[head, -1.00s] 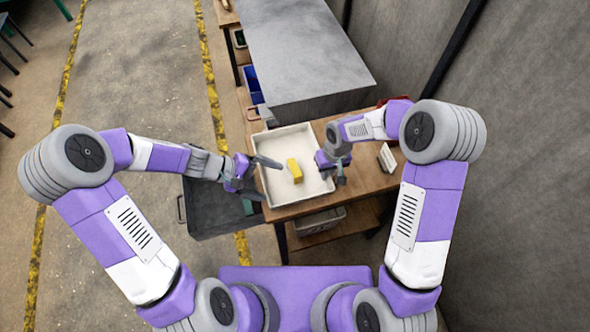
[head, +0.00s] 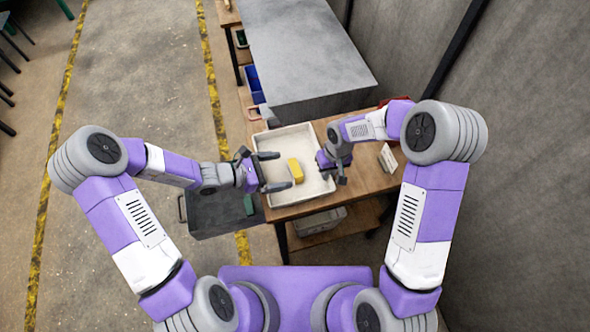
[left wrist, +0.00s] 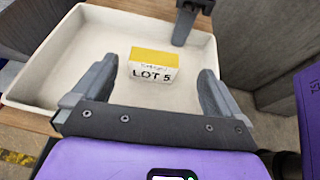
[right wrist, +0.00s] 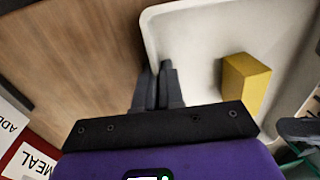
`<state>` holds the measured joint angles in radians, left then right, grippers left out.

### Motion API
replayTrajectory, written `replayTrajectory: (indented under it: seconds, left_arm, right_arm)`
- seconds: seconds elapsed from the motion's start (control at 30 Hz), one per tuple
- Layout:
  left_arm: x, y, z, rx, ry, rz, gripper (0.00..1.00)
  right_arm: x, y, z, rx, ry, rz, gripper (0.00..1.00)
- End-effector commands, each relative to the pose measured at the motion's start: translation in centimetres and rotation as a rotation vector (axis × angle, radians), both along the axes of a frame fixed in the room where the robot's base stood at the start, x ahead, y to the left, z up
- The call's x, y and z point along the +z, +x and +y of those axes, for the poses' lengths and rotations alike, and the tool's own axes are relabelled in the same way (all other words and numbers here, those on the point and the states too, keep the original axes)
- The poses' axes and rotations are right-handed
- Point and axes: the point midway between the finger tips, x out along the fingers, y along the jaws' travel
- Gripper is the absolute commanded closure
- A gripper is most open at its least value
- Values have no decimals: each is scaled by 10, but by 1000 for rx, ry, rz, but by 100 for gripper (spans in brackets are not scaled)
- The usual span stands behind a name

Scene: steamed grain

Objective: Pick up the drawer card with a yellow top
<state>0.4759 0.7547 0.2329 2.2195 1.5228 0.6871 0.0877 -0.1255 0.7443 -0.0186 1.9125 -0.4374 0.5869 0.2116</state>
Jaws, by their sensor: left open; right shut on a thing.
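The yellow-topped card block (head: 295,170) lies in the white tray (head: 312,137). In the left wrist view its white face (left wrist: 152,73) reads "LOT 5" under the yellow top. My left gripper (head: 281,171) is open, reaching over the tray from the left. In the left wrist view its fingers lie to either side of the block, nearer the camera, with gaps at both sides. My right gripper (right wrist: 158,80) is shut at the tray's side wall, apparently on its rim. The yellow block (right wrist: 245,82) is apart from it.
The tray stands on a wooden table (head: 365,180). A white card (head: 387,157) stands at the table's right. A large grey box (head: 305,60) rises behind the tray. A grey open drawer (head: 215,213) holding a green item (head: 248,204) is at the left.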

Motion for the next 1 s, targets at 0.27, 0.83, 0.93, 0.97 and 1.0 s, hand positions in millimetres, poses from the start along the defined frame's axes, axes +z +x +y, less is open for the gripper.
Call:
replayTrajectory:
  seconds: [0.27, 0.83, 0.93, 0.97, 1.0]
  left_arm:
    - [-15, 18, -31, -4, -2, 0, 0]
    - [-21, 23, -42, -2, 0, -2, 28]
    - [-21, 23, -42, -2, 0, -2, 43]
    - [-21, 23, -42, -2, 0, -2, 48]
    - [-21, 23, -42, -2, 0, -2, 53]
  right_arm:
    - [0, 0, 0, 0, 0, -1, 100]
    - [0, 0, 0, 0, 0, -1, 100]
    - [0, 0, 0, 0, 0, -1, 100]
    - [0, 0, 0, 0, 0, -1, 100]
    - [0, 0, 0, 0, 0, -1, 100]
